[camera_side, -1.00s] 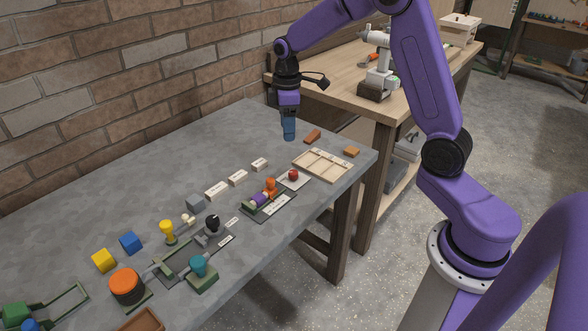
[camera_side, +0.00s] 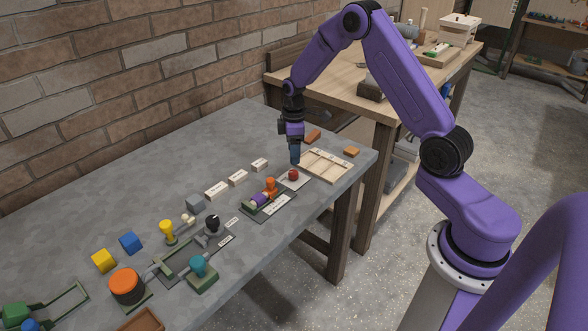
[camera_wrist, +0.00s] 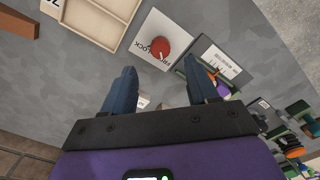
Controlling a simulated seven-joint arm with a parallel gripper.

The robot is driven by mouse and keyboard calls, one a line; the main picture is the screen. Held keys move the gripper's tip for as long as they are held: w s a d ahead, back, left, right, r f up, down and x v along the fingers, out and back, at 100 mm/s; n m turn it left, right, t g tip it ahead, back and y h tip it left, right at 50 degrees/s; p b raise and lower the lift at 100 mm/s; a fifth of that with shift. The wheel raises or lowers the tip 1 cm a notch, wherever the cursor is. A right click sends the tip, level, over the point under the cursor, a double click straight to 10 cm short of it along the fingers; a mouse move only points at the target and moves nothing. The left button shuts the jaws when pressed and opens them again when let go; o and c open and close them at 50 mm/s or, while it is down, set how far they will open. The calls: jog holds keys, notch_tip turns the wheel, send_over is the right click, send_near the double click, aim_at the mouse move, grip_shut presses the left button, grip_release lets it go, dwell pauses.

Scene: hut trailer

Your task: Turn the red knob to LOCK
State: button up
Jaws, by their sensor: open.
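The red knob (camera_side: 293,174) sits on a white plate (camera_side: 300,183) near the right part of the table's front edge. In the wrist view the red knob (camera_wrist: 160,47) is round, and the plate (camera_wrist: 141,47) bears the word LOCK and other lettering that I cannot fully read. My gripper (camera_side: 295,161) points down just behind the knob in the side view. In the wrist view my gripper (camera_wrist: 167,82) has its two blue fingers apart, with the knob ahead of the fingertips. The gripper is open and empty, and it does not appear to touch the knob.
A wooden tray (camera_side: 325,164) lies right of the plate. A base with orange and purple parts (camera_side: 265,196) stands close on the left. White labelled blocks (camera_side: 238,178) lie behind it. Orange-brown blocks (camera_side: 351,151) lie near the tray. The table's back middle is clear.

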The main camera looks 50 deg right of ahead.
aim_at(294, 172)
notch_tip(294, 172, down, 7)
jog(key=shift+f, duration=0.1)
dwell(0.4)
jog(key=c, duration=1.1)
